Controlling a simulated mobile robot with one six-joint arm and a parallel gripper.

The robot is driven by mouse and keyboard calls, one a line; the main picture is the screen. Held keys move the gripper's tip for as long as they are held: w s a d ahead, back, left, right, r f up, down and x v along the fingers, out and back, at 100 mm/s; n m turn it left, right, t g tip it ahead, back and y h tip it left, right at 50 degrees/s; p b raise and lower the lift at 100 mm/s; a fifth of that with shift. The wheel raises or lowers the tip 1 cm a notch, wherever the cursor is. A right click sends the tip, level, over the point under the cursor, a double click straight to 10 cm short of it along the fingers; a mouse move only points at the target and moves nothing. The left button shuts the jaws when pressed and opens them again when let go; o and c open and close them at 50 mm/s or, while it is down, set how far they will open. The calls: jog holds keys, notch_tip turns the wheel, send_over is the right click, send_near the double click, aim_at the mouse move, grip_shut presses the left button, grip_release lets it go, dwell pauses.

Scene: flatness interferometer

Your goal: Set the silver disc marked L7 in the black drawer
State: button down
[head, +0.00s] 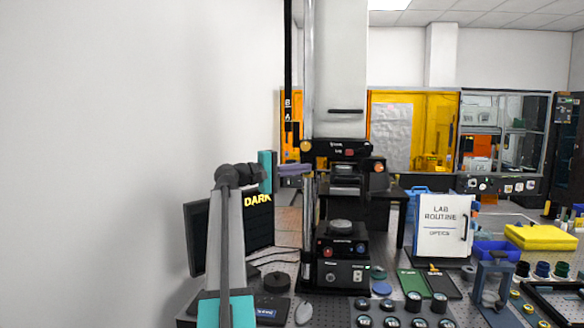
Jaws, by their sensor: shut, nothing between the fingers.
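My gripper (306,168), with purple fingers, is shut and empty. It is at the left side of the tall interferometer, beside its upright post and above the bench. A silver-grey disc (341,226) lies on top of the black lower stage of the interferometer; no marking on it can be read. Several small round pieces with light, labelled tops (413,297) stand at the front of the bench; I cannot read L7 on any of them. I cannot clearly make out the black drawer; the black lower unit (342,274) has knobs and buttons on its front.
A white LAB ROUTINE sign (444,226), green and black pads (411,282), a blue-grey stand (492,280) and a yellow case (541,237) fill the right side.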

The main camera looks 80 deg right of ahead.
aim_at(344, 169)
jog(key=s+d+p, duration=0.2)
jog(key=s+p, duration=0.1)
jog(key=s, duration=0.4)
jog(key=shift+d, duration=0.25)
jog(key=shift+s+b, duration=0.55)
jog(key=shift+s, duration=0.1)
